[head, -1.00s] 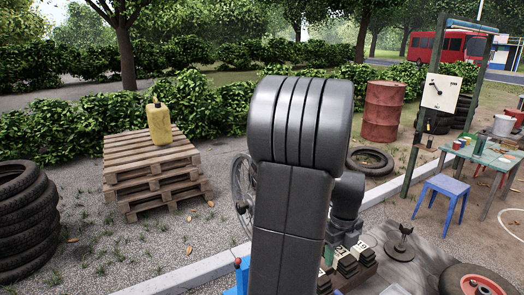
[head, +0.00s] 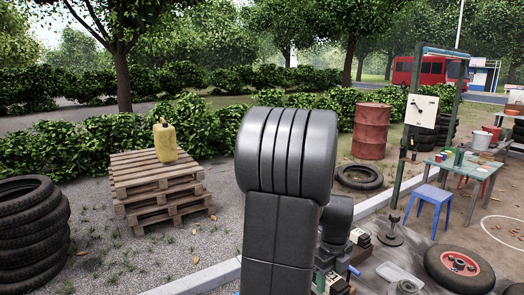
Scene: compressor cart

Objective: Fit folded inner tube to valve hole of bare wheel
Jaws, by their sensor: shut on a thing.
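My own arm fills the middle of the head view and hides what lies behind it. My gripper is not visible past the arm, so I cannot see what it holds. I see no folded inner tube. I cannot make out a bare wheel. A wheel with a red hub (head: 460,262) lies on the ground at the lower right, and it has a black tyre on it.
A pallet stack (head: 158,185) with a yellow canister (head: 165,140) stands left, beside stacked tyres (head: 30,235). A red barrel (head: 371,131), a loose tyre (head: 359,178), a blue stool (head: 434,198) and a green table (head: 467,166) stand right. A clear tray (head: 398,277) lies lower right.

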